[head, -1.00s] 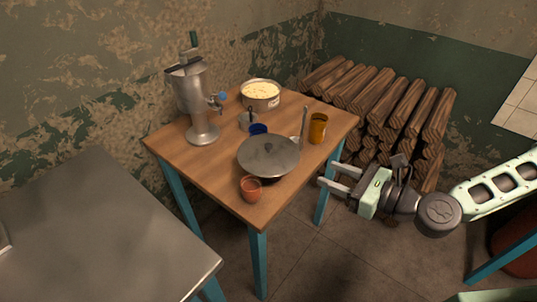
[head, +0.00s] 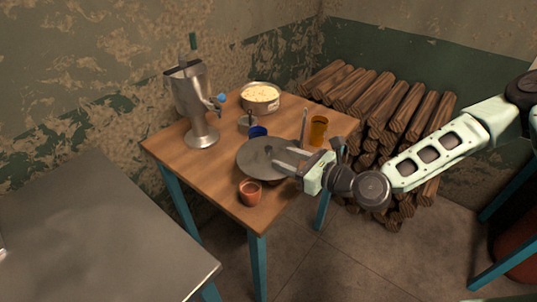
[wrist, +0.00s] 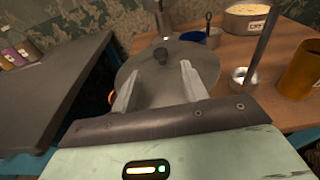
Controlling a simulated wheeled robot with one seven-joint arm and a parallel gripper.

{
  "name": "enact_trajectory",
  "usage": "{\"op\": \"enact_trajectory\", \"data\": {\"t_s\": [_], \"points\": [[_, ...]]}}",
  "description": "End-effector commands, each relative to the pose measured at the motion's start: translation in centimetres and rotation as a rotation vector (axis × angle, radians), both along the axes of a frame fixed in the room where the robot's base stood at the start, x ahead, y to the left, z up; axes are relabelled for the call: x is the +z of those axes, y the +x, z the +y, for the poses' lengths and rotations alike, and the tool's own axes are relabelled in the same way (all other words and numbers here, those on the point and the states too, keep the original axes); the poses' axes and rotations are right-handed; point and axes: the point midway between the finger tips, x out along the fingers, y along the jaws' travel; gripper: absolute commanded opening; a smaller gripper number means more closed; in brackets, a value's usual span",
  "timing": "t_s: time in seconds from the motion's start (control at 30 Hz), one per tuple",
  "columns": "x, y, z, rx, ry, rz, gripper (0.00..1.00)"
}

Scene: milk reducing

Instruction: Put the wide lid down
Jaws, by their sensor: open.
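The wide lid (head: 254,157) is a round grey metal disc with a small dark knob, at the front of the wooden table. It appears to rest on something beneath it that is mostly hidden. In the wrist view the lid (wrist: 200,62) lies straight ahead, with its knob beyond the fingertips and roughly between their lines. My gripper (head: 284,161) is open and empty, its fingers over the lid's right side. In the wrist view my gripper (wrist: 159,85) shows both fingers apart. I cannot tell whether they touch the lid.
Around the lid stand a terracotta cup (head: 250,192), an amber glass (head: 318,130), a blue cup (head: 258,131) and a pot of pale contents (head: 260,97). A metal separator (head: 197,105) stands at the left. A grey table (head: 95,230) is front left; firewood (head: 385,105) is behind.

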Motion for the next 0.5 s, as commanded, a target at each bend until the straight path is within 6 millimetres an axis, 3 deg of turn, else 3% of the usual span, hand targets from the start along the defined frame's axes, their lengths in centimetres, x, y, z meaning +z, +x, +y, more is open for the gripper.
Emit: {"op": "enact_trajectory", "data": {"t_s": [0.2, 0.5], "points": [[0.0, 2.2, 2.5, 0.002, -0.001, -0.003, 0.45], [-0.4, 2.9, 3.3, 0.0, 0.0, -0.001, 0.45]]}}
